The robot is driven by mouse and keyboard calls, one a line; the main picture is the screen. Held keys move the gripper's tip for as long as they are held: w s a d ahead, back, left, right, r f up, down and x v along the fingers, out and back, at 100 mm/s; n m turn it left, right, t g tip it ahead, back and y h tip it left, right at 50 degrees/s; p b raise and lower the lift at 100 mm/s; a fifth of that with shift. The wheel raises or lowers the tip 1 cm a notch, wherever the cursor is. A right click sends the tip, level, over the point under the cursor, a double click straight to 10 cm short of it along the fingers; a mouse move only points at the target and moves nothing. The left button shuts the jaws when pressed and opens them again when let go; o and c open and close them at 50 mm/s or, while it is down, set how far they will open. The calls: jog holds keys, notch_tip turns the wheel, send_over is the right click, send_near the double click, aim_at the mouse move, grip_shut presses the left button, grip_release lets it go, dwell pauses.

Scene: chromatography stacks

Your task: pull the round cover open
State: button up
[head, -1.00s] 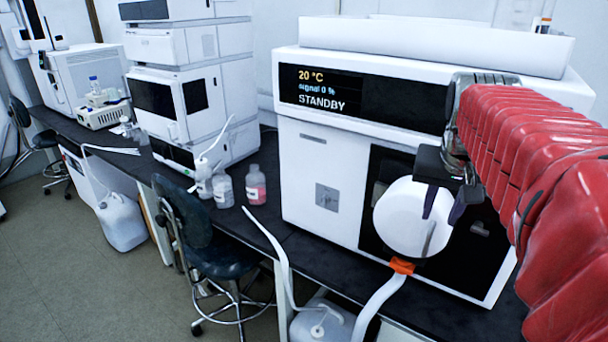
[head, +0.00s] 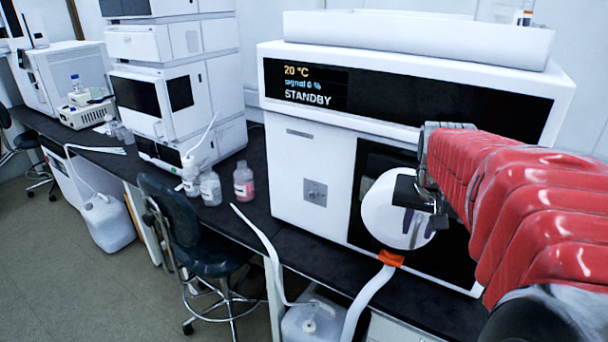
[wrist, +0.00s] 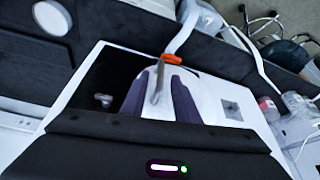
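The round cover (head: 378,212) is a white disc on the dark front panel of the white instrument, and it looks closed against it. In the wrist view the cover (wrist: 207,98) lies behind my fingers. A thin pale bar handle (wrist: 158,82) stands out from it. My gripper (head: 420,222) is in front of the cover's right part. In the wrist view my gripper (wrist: 160,98) has its two dark purple fingers apart, with the handle showing between them and gaps on both sides. I cannot tell how deep the handle sits between the fingers.
An orange clip (head: 390,258) and a white hose (head: 368,300) hang just below the cover. The instrument (head: 310,155) reads STANDBY. Bottles (head: 243,182) stand on the dark bench to its left. A stool (head: 205,250) stands in front of the bench.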

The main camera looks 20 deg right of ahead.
aim_at(415, 234)
jog(key=shift+x, duration=2.1)
grip_shut()
jog(key=shift+a, duration=0.15)
